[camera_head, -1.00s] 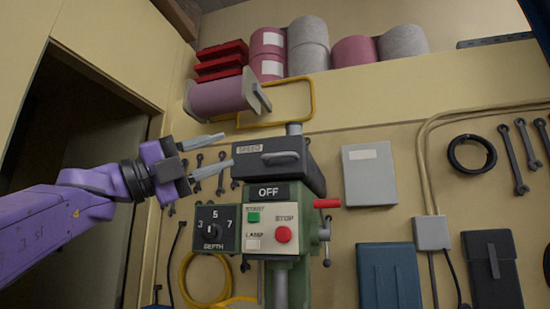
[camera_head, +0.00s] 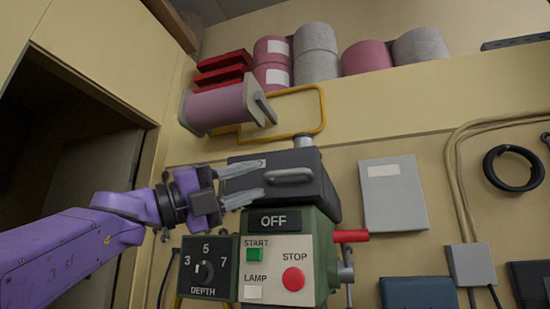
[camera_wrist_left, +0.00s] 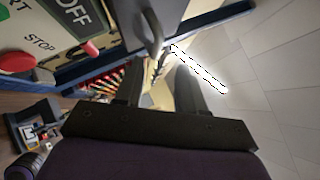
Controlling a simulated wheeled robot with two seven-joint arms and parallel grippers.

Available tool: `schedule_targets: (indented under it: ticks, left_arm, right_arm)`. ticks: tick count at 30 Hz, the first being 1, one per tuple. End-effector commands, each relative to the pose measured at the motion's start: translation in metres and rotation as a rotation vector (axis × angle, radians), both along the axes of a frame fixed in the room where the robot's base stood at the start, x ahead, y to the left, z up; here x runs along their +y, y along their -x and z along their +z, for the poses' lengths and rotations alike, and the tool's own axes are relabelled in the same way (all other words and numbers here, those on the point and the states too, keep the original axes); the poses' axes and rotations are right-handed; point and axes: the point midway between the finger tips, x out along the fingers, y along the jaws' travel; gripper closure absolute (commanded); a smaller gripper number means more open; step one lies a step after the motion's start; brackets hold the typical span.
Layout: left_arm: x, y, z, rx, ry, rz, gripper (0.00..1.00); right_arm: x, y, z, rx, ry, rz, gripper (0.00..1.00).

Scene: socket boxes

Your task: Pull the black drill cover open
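The black drill cover (camera_head: 315,192) tops the green drill body, above the OFF sign, and looks closed. Its grey bar handle (camera_head: 289,176) is on the front face. My left gripper (camera_head: 262,180) is open, with its two grey fingers in front of the cover, just left of the handle. In the left wrist view the handle (camera_wrist_left: 155,38) stands ahead of the gap between the open fingertips (camera_wrist_left: 157,82); nothing is gripped. The fingers hide part of the cover's left side. My right gripper is in neither view.
Below the cover are the OFF sign (camera_head: 281,221), the red stop button (camera_head: 293,279), the green start button (camera_head: 254,254) and the depth dial (camera_head: 206,270). A red-handled lever (camera_head: 351,236) sticks out right. A purple roll (camera_head: 215,106) hangs above left.

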Motion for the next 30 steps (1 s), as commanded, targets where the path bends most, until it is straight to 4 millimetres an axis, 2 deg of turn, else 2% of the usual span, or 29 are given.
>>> schedule_targets:
  ticks: [1,5,10,18,19,22,23,30]
  left_arm:
    - [-0.010,-0.004,0.016,0.004,-0.001,-0.004,0.61]
    - [-0.032,-0.013,0.023,0.004,0.000,-0.003,0.61]
    - [-0.048,-0.021,0.024,0.002,0.000,0.000,0.61]
    - [-0.049,-0.022,0.023,0.001,0.001,0.003,0.61]
    - [-0.049,-0.022,0.023,0.001,0.001,0.003,0.64]
    - [-0.049,-0.022,0.023,0.001,0.001,0.003,0.97]
    - [-0.049,-0.022,0.023,0.001,0.001,0.003,1.00]
    - [-0.050,-0.021,0.023,0.001,0.001,-0.004,1.00]
  right_arm:
    - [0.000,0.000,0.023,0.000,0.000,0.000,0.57]
    - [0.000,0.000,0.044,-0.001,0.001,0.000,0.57]
    - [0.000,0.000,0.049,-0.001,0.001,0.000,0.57]
    - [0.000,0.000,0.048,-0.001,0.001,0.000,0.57]
    - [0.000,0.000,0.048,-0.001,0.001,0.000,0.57]
    - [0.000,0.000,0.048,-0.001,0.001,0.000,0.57]
    - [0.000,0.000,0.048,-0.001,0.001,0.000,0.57]
    - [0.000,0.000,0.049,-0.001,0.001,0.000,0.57]
